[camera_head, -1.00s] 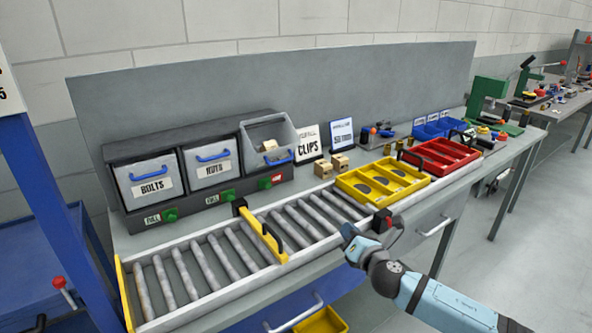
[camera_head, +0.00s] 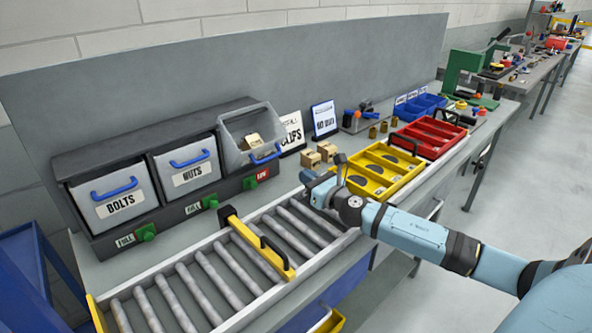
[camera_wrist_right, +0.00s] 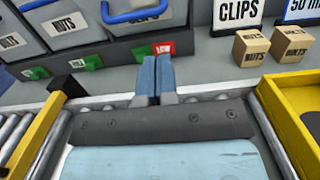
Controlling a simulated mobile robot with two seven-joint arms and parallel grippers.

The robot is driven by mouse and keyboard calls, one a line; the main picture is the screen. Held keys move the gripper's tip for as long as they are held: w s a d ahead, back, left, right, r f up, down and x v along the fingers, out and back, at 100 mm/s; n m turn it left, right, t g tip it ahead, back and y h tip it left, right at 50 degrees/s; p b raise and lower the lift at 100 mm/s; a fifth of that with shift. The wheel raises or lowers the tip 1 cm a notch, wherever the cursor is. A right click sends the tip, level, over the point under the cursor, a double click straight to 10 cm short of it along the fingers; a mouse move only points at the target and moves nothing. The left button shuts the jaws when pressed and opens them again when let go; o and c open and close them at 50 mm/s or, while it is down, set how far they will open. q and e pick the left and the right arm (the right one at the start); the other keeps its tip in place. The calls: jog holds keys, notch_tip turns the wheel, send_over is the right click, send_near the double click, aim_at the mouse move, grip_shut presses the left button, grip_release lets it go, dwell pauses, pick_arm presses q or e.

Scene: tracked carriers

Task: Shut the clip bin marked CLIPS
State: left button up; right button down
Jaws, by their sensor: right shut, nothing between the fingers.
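The clip bin (camera_head: 236,140) is the grey bin at the right end of the bin rack. It is tipped open, with a small cardboard box (camera_head: 250,141) inside and a blue handle (camera_head: 265,155) on its lowered front. A CLIPS card (camera_head: 292,132) stands right of it. My right gripper (camera_head: 306,178) is over the roller track, in front and to the right of the bin, apart from it. In the right wrist view its two blue fingers (camera_wrist_right: 156,75) are together and empty, below the blue handle (camera_wrist_right: 139,13). My left gripper is out of view.
The BOLTS bin (camera_head: 120,200) and NUTS bin (camera_head: 188,168) stand closed to the left. A yellow divider (camera_head: 262,248) crosses the roller track (camera_head: 195,290). Small cartons (camera_head: 311,158) and a yellow tray (camera_head: 400,170) are right of the gripper. A red tray (camera_head: 440,135) lies beyond.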

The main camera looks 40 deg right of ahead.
pick_arm(q)
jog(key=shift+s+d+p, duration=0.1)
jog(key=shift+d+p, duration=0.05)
jog(key=shift+p, duration=0.15)
pick_arm(e)
jog(key=w, duration=0.8)
jog(key=shift+w+a+r, duration=0.35)
jog(key=shift+a, duration=0.05)
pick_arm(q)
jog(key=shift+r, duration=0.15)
